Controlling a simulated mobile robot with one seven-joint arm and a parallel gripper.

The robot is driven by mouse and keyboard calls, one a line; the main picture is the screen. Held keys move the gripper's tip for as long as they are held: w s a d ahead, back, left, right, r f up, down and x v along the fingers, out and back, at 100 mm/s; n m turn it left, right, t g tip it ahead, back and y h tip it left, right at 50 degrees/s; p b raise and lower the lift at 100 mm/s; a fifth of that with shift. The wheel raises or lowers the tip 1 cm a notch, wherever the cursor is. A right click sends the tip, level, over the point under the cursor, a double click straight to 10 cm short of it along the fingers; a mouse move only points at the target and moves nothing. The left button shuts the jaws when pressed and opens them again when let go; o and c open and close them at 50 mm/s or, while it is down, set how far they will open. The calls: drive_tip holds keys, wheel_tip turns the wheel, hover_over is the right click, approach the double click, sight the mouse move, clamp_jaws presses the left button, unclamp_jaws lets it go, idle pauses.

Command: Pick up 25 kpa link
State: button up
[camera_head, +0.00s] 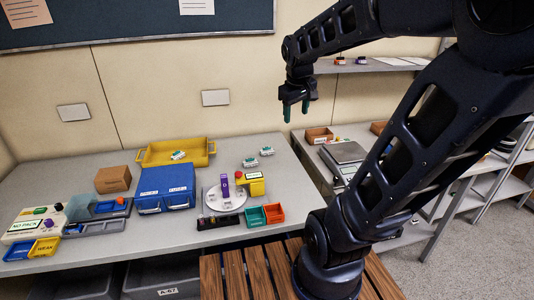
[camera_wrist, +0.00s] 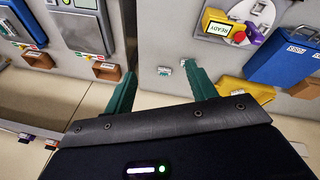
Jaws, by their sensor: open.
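My gripper (camera_head: 295,108) is open and empty, raised above the back right of the table with its green fingers pointing down. In the wrist view my gripper (camera_wrist: 161,76) shows its two fingers wide apart. Two small green-and-white parts, a nearer one (camera_head: 250,162) and a farther one (camera_head: 266,151), lie on the table below and left of the gripper. A similar part (camera_head: 178,155) is in the yellow tray (camera_head: 153,156).
A blue case (camera_head: 165,187), a cardboard box (camera_head: 113,179), a round grey plate (camera_head: 224,198) and red and green bins (camera_head: 264,215) stand on the table. A scale (camera_head: 345,153) is on the right bench. The table's back right is mostly clear.

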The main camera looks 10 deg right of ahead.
drive_tip(key=w+f+n+g+h, duration=0.1)
drive_tip(key=w+f+n, duration=0.25)
drive_tip(key=w, duration=0.75)
drive_tip(key=n+g+h, duration=0.2)
drive_tip(key=n, duration=0.9)
hover_over(268, 150)
drive_tip(key=a, duration=0.3)
wheel_tip(268, 150, down, 26)
drive_tip(key=shift+s+r, duration=0.15)
drive_tip(key=shift+r, duration=0.1)
drive_tip(key=shift+d+x, duration=0.15)
drive_tip(key=shift+x, duration=1.15)
drive_tip(key=shift+d+x, duration=0.15)
drive_tip(key=shift+x, duration=1.2)
drive_tip(key=shift+r, duration=0.15)
drive_tip(key=c, duration=1.1)
